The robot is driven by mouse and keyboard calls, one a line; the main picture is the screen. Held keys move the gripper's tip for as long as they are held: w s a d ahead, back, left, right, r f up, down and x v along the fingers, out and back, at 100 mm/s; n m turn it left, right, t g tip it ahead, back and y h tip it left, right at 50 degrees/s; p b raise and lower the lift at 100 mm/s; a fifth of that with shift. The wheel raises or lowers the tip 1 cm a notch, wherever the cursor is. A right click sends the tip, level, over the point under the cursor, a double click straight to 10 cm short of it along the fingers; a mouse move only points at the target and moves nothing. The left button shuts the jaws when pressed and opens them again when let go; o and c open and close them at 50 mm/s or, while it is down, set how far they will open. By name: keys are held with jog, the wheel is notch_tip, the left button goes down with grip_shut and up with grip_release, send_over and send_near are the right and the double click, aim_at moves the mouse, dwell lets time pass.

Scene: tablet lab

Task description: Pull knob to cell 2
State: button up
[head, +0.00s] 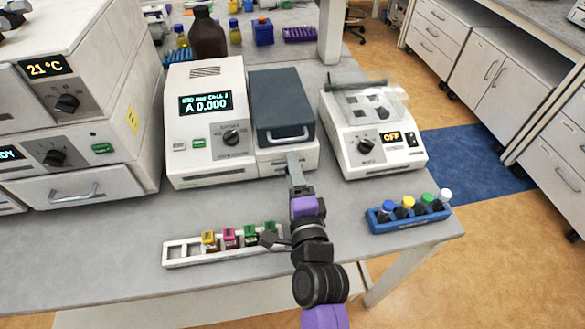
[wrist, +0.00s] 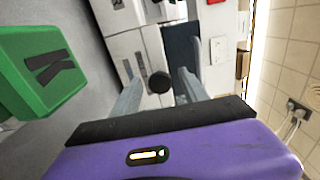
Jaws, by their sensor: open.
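The white spectrophotometer (head: 211,120) stands on the bench. Its display reads A 0.000 below a small line hard to read. The sample compartment with a dark grey lid (head: 281,105) is shut on its right side. A round black knob (wrist: 159,82) shows in the wrist view on the white front, between my fingers. In the head view my gripper hides it. My gripper (head: 293,160) is at the compartment's front, below the lid handle. It is open, with one finger on each side of the knob; I cannot tell whether they touch it.
A white rack (head: 180,251) with several colour-capped cuvettes stands in front, close to my arm. A blue rack (head: 410,222) of capped vials is at right. A device reading OFF (head: 372,150) stands right of the compartment. A green block (wrist: 40,70) is close at left in the wrist view.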

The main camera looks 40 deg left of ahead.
jog(key=shift+w+a, duration=0.3)
jog(key=shift+a, duration=0.05)
jog(key=shift+c, duration=0.2)
grip_shut()
jog(key=shift+s+d, duration=0.1)
dwell(1.0)
